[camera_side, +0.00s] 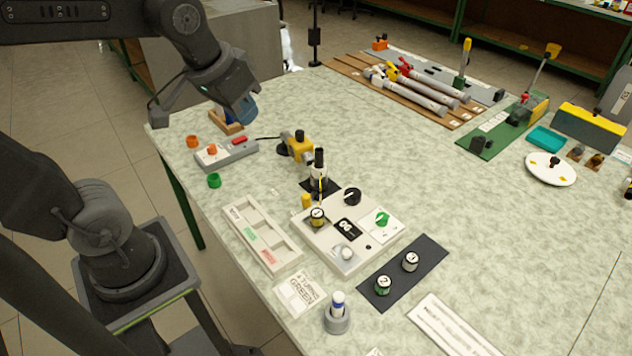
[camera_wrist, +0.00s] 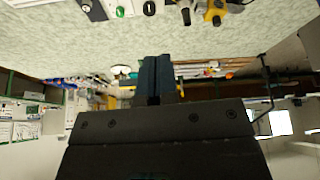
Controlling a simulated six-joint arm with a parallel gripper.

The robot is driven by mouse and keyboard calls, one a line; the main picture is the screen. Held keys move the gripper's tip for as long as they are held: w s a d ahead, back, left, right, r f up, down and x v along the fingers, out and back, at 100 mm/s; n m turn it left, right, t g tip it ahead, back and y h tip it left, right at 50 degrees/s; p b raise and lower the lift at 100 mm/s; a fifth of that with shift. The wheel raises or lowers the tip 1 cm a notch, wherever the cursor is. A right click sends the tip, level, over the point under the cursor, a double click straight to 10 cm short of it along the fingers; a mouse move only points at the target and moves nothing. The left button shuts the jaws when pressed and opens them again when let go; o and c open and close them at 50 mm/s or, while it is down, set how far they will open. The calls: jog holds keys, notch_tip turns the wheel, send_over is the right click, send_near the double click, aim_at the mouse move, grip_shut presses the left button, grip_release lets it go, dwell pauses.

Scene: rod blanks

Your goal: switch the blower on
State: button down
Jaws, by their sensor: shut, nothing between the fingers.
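A yellow-and-black device (camera_side: 300,147), which looks like the blower, stands on the left part of the table. A dark cable runs from it to a grey switch box (camera_side: 226,154) with a red switch (camera_side: 240,140) and an orange part on top. The red switch's position is too small to tell. My gripper (camera_side: 245,110) is in the air above the table's back left corner, behind the switch box in the picture and apart from it. In the wrist view my gripper's dark blue fingers (camera_wrist: 157,78) are together and empty. The yellow device also shows there, upside down (camera_wrist: 215,12).
Orange (camera_side: 192,141) and green (camera_side: 214,180) rings lie beside the switch box. A wooden holder (camera_side: 230,127) is below my gripper. A white control panel (camera_side: 348,232) with knobs and a sectioned tray (camera_side: 262,238) stand nearer.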

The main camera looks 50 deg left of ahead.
jog(key=s+d+f+m, duration=0.1)
jog(key=s+d, duration=0.2)
jog(key=s, duration=0.2)
jog(key=shift+s+f+m+t+h, duration=0.25)
jog(key=shift+f+m+t+h, duration=0.05)
jog(key=shift+t, duration=0.1)
jog(key=shift+w+a, duration=0.1)
jog(key=w+a+m+g+y, duration=0.1)
jog(key=w+a+m+g, duration=0.2)
jog(key=w+a+m, duration=1.05)
jog(key=w+a+f+m+g, duration=0.1)
jog(key=a+f, duration=0.4)
jog(key=a, duration=0.4)
jog(key=w+a+f+m, duration=0.2)
jog(key=a+f, duration=0.3)
jog(key=a, duration=0.5)
jog(key=w+a+f+m+g+h, duration=0.1)
jog(key=w+a+f, duration=0.1)
jog(key=a+f, duration=0.3)
jog(key=a, duration=0.4)
jog(key=shift+a+f+g, duration=0.15)
jog(key=shift+a+g, duration=0.05)
jog(key=shift+g, duration=0.1)
